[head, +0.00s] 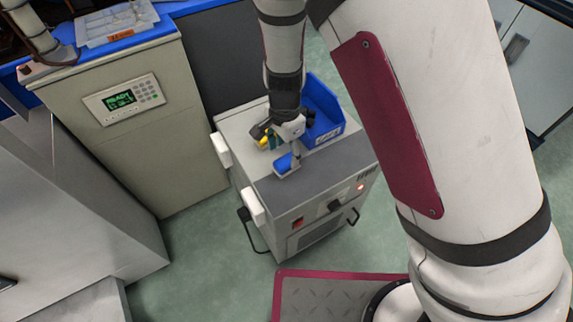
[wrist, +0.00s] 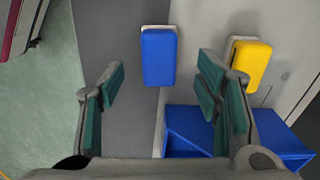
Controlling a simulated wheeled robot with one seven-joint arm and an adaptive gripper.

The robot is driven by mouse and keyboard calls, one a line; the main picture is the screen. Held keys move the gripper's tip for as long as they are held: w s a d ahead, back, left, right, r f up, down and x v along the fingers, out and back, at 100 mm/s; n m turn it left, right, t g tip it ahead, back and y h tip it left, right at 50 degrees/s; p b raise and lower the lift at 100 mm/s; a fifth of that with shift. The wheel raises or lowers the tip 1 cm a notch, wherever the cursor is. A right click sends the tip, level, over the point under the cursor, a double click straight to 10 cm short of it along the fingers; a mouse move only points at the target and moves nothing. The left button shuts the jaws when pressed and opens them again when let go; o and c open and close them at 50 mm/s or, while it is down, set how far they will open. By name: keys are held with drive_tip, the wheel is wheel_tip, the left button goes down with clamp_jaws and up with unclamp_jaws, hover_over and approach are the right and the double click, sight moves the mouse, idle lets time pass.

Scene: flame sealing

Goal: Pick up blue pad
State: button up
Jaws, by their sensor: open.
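The blue pad (wrist: 158,57) is a small rounded block with a pale edge along its top. In the wrist view it lies ahead of my open gripper (wrist: 158,88), between the lines of the two green-padded fingers and touching neither. In the head view the blue pad (head: 286,163) shows on the dark grey strip of the cart top, just below my gripper (head: 282,145). The fingers are spread and empty. How high they are above the cart top is hard to tell.
A yellow pad (wrist: 251,64) lies right of the blue one, close to my right finger. A blue bin (head: 324,108) stands on the cart (head: 240,130) behind my gripper. A grey cabinet with a green display (head: 123,101) stands left of the cart.

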sight(286, 160)
wheel_tip(286, 160, down, 5)
drive_tip(key=b, duration=0.3)
drive_tip(key=shift+d+f, duration=0.15)
drive_tip(key=c, duration=1.2)
